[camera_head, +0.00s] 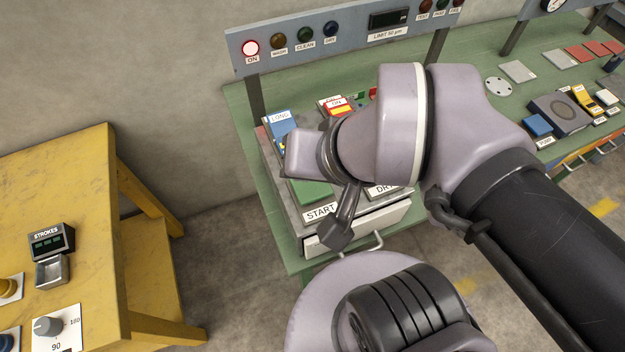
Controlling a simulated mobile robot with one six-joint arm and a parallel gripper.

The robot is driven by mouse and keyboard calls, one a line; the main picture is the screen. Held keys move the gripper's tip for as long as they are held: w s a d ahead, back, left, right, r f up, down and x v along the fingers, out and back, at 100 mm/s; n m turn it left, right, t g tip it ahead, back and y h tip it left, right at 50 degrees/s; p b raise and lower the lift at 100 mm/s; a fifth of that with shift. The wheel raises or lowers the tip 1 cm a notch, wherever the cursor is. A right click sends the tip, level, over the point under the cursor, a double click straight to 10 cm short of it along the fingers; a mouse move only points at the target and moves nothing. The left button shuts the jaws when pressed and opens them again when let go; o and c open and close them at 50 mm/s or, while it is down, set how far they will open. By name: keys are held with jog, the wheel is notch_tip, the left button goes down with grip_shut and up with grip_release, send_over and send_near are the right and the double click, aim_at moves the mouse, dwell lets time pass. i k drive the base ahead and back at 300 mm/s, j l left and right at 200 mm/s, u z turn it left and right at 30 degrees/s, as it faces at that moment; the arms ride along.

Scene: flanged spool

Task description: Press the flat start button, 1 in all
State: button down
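A flat green button (310,192) lies on the grey control box on the green bench, with a START label (320,212) in front of it. My arm's wrist hangs over the box and covers part of the button. A dark grey part at the arm's end, seemingly my gripper (338,232), shows just right of the START label. I cannot make out two separate fingertips, nor whether it touches anything.
A panel with a lit ON lamp (251,48) stands behind. A yellow table (70,190) with a STROKES display (50,241) is at left.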

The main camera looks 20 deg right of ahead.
aim_at(306, 193)
jog(key=k+j+z, duration=0.2)
jog(key=z, duration=0.15)
jog(key=k+j+z, duration=0.2)
jog(key=z, duration=0.2)
jog(key=k+j+z, duration=0.15)
jog(key=z, duration=0.2)
jog(key=k, duration=0.1)
